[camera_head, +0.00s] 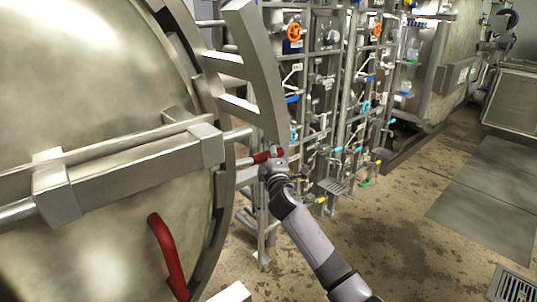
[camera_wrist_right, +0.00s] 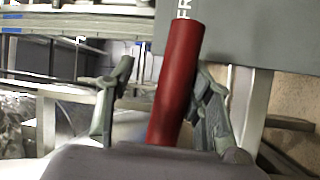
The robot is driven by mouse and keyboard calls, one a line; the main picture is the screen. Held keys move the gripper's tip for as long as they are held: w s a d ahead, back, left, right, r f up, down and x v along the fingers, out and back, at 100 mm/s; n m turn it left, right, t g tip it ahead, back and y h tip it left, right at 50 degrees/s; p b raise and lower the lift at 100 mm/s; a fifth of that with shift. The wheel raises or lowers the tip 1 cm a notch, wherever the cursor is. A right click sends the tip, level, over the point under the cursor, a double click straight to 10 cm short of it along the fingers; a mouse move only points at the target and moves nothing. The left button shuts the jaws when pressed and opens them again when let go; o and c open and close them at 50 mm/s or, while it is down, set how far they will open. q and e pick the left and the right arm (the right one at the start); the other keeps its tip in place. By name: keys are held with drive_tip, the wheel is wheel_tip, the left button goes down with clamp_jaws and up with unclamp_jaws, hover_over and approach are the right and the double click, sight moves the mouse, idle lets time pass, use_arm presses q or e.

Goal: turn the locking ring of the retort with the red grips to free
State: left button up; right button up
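The retort's round steel door (camera_head: 80,100) fills the left of the head view. The curved steel locking ring (camera_head: 262,75) runs along its right edge. A red grip (camera_head: 262,157) sticks out near the ring's lower visible end. My right gripper (camera_head: 274,164) is at this grip and partly hides it. In the wrist view my right gripper (camera_wrist_right: 166,70) is open, with the red grip (camera_wrist_right: 175,85) between its fingers. A gap shows on the left of the grip; the right finger is close beside it, contact unclear. My left gripper is not in view.
A red curved handle (camera_head: 168,255) sits low on the door. A grey plate (camera_wrist_right: 245,38) with partly hidden white letters stands behind the grip. Pipes and valves (camera_head: 325,90) stand behind my right arm. Open floor (camera_head: 400,225) lies to the right.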

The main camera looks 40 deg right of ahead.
drive_tip(key=v, duration=1.2)
